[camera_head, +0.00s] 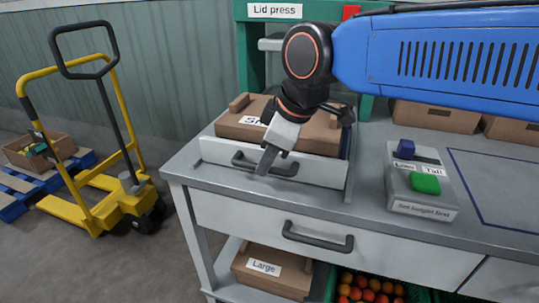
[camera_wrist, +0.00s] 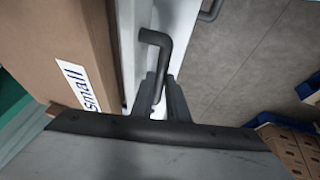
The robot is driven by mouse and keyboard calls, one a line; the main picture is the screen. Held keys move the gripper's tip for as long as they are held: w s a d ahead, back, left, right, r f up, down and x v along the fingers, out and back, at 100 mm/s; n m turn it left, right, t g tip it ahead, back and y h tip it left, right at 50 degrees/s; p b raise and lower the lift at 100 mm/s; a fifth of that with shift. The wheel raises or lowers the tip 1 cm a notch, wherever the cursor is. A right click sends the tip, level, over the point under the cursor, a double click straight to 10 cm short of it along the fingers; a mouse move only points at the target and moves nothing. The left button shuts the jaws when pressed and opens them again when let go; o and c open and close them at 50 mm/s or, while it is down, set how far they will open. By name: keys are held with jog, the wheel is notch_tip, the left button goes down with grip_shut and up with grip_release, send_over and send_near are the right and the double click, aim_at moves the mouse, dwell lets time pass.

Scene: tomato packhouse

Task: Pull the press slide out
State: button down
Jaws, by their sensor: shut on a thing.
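The press slide (camera_head: 222,152) is a white-fronted drawer with a dark bar handle (camera_head: 285,169), on the bench under the green lid press (camera_head: 250,55). A brown box (camera_head: 235,130) with a partly hidden label sits on the slide; the label reads "Small" in the wrist view (camera_wrist: 75,85). In the wrist view the two dark fingers (camera_wrist: 160,95) flank the handle (camera_wrist: 157,65). My arm hides part of the press and box.
A control box (camera_head: 420,185) with blue and green buttons stands right of the slide. Below is a bench drawer with its own handle (camera_head: 317,240), a "Large" box (camera_head: 270,268) and a green crate of tomatoes (camera_head: 370,290). A yellow pallet jack (camera_head: 95,200) stands at left.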

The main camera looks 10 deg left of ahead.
jog(key=c, duration=1.7)
grip_release()
jog(key=shift+r, duration=0.15)
jog(key=v, duration=1.7)
jog(key=shift+s, duration=0.1)
